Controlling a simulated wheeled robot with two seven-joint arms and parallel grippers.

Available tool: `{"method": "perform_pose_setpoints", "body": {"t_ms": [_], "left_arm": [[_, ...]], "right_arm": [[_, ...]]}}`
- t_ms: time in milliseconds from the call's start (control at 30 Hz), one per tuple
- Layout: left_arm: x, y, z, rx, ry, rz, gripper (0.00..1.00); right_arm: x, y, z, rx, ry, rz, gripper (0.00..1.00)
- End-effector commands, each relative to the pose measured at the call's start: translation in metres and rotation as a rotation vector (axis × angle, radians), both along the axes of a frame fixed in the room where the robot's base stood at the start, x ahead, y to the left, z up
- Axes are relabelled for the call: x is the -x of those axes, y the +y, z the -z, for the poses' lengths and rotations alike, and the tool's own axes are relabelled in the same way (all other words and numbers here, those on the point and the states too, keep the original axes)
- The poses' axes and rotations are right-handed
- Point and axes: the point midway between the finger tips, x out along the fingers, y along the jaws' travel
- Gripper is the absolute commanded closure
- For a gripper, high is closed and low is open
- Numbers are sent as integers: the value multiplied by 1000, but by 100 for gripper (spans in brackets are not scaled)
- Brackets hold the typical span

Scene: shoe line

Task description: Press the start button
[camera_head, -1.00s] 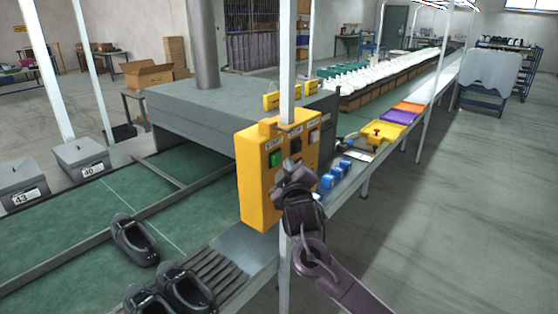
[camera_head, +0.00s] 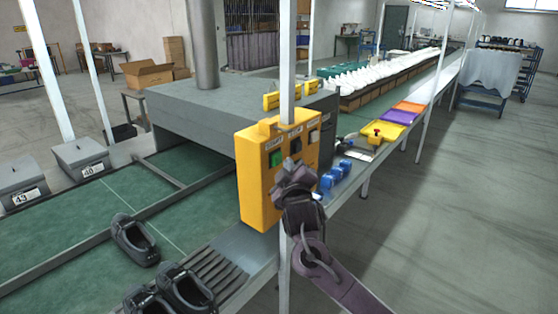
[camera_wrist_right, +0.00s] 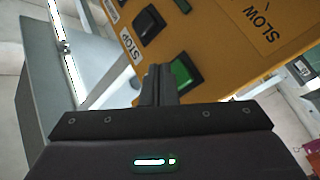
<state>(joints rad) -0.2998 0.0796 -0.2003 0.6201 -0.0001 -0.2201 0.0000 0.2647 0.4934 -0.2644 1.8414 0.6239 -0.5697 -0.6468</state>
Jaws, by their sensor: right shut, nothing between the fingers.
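A yellow control box (camera_head: 258,195) is mounted on a white post. Its green button (camera_head: 275,158), the start button, sits at the left of the panel under a small label. It also shows in the wrist view (camera_wrist_right: 185,73). A black switch (camera_head: 295,146) sits to its right. My right gripper (camera_head: 294,172) is shut and empty, in front of the panel, below and right of the green button. In the wrist view its closed fingertips (camera_wrist_right: 160,72) overlap the green button's left edge; I cannot tell whether they touch it. My left gripper is not in view.
The white post (camera_head: 285,270) stands beside the box. Blue parts (camera_head: 336,173) lie on the ledge just right of my gripper. Open floor lies to the right.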

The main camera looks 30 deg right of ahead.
Motion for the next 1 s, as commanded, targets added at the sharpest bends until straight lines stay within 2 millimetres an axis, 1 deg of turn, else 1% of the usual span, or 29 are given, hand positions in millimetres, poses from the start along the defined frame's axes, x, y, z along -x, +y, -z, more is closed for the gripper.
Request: {"method": "perform_pose_setpoints", "body": {"t_ms": [600, 1000], "left_arm": [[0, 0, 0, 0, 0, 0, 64], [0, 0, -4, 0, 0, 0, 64]], "right_arm": [[0, 0, 0, 0, 0, 0, 100], [-8, 3, -1, 1, -1, 0, 100]]}}
